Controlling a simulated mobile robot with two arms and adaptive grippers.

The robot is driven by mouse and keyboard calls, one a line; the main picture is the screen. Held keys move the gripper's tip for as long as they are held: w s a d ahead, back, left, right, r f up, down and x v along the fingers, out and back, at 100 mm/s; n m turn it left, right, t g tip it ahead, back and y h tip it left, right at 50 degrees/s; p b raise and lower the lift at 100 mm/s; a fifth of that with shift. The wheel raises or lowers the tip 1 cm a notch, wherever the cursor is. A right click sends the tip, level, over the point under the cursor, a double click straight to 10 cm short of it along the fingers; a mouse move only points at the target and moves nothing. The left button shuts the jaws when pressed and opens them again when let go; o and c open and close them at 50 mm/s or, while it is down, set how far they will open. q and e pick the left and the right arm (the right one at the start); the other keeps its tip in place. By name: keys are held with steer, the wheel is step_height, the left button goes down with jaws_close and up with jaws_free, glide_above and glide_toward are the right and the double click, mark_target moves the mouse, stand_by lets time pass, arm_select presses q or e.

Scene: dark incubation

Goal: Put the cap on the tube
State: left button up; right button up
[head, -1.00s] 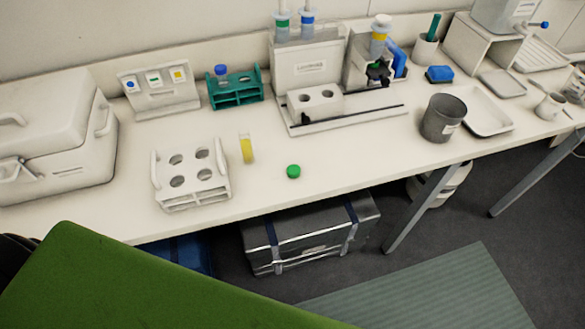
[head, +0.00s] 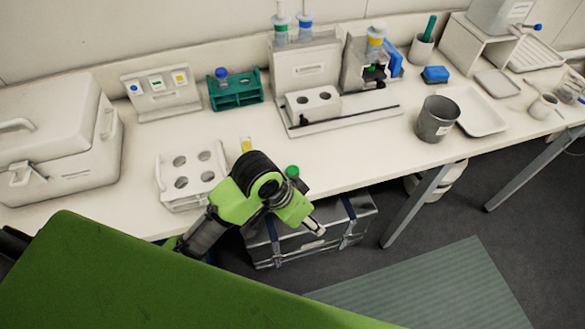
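The tube (head: 246,144) with yellow contents stands on the bench. Only its upper part shows above my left arm, which hides the rest. The green cap (head: 292,171) lies on the bench to the right of the tube, partly behind my arm. My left gripper (head: 315,228) is at the end of the green and black arm, in front of the bench's front edge and apart from both cap and tube. Its fingertips are small and pale, and I cannot tell whether they are open. My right gripper is not in view.
A white rack with holes (head: 208,184) stands left of the tube. Behind are a teal rack (head: 236,104) with a blue-capped tube and a white block with two holes (head: 316,112). A grey bin (head: 437,120) stands right. The bench (head: 370,145) is clear between cap and bin.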

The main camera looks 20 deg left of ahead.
arm_select(q)
step_height(320, 180, up, 4)
steer(key=w+d+m, duration=0.1)
steer(key=w+m, duration=0.1)
steer(key=w, duration=0.1)
step_height(320, 180, up, 12)
steer(key=g+y, duration=0.3)
steer(key=y, duration=0.1)
glide_above(295, 170)
steer(key=shift+r+m, duration=0.1)
steer(key=shift+m, duration=0.3)
step_height(295, 170, down, 9)
steer(key=shift+r+p, duration=0.15)
steer(key=shift+p, duration=0.65)
